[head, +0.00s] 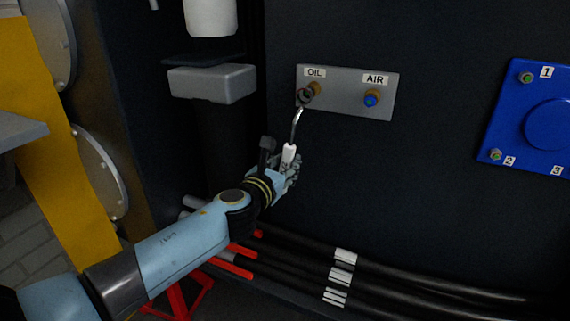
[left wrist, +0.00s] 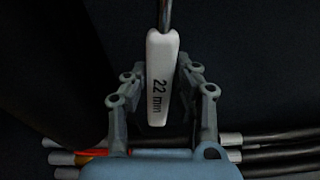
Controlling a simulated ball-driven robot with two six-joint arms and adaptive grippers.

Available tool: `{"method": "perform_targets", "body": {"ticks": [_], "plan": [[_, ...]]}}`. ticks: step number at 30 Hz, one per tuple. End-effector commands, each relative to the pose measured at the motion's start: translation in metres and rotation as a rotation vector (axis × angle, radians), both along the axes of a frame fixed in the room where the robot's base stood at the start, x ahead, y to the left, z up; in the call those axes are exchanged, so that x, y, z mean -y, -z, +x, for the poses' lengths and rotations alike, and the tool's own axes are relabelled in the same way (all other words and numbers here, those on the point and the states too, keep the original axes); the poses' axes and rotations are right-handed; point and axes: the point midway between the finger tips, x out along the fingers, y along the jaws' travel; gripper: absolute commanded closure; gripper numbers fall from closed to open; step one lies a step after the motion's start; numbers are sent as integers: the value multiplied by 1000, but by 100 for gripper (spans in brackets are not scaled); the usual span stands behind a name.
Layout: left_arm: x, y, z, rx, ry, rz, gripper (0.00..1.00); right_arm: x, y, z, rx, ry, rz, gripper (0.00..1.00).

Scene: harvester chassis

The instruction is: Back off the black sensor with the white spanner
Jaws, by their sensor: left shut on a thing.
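The white spanner (head: 289,153) has a white handle and a dark metal shank rising to a head at the OIL fitting. In the left wrist view its handle (left wrist: 160,85) reads "22 mm". My left gripper (head: 286,163) is shut on the handle, with a finger on each side in the left wrist view (left wrist: 161,78). The black sensor (head: 306,95) is under the OIL label, with brass showing behind it. The spanner head overlaps it; I cannot tell whether it is fully seated around the sensor. My right gripper is not in view.
A grey plate (head: 345,100) carries the OIL and AIR fittings. A blue sensor (head: 371,100) sits under AIR, to the right. A blue numbered cover (head: 512,110) is at the far right. Black hoses (head: 390,281) run below. A grey block (head: 212,84) juts out at upper left.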

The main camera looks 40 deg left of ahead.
Motion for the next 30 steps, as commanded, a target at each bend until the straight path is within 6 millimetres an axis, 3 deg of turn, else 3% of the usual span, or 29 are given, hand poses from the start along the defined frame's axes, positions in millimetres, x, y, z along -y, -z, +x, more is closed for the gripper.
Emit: {"method": "perform_targets", "body": {"ticks": [30], "plan": [[-5,-1,19,2,0,0,100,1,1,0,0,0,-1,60]]}}
